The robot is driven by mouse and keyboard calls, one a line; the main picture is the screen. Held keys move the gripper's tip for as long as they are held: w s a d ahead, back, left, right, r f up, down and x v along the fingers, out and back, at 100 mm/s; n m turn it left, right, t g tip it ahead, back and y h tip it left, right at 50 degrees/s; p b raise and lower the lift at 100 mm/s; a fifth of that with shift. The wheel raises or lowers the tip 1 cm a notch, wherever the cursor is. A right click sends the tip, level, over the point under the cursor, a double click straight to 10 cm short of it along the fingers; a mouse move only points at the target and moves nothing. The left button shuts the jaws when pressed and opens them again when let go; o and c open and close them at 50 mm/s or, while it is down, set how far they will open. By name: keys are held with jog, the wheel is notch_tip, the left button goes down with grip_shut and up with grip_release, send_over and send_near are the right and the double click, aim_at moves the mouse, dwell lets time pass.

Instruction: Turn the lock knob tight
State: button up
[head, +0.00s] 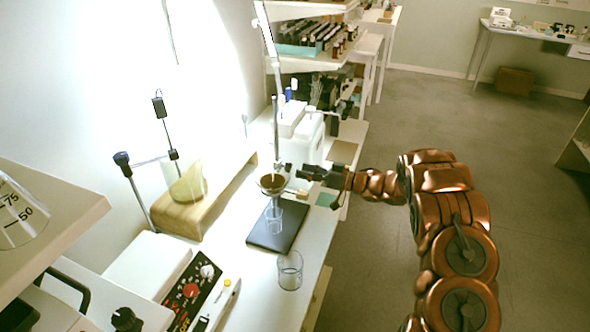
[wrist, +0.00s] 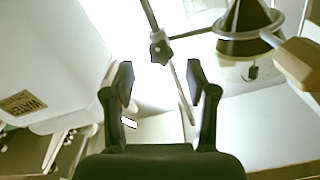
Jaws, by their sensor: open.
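The lock knob (wrist: 160,47) is a small dark lobed knob on the thin metal stand rod (wrist: 150,15) in the wrist view. A ring holding a dark-filled funnel (wrist: 243,45) is to its right. My gripper (wrist: 159,74) is open, its two black fingers apart and nothing between them. The knob appears just beyond the fingertips, roughly in line with the gap; contact does not show. In the head view my gripper (head: 311,172) is right of the stand rod (head: 276,125), close to the funnel (head: 271,184). The knob is too small to make out clearly there.
A white container (wrist: 60,55) labelled WATER is close to the left finger in the wrist view. In the head view a glass (head: 274,220) is below the funnel on the dark stand base (head: 277,238). Another glass (head: 290,271) stands in front. Free floor is at the right.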

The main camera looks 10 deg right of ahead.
jog(key=v, duration=0.7)
jog(key=shift+d, duration=0.1)
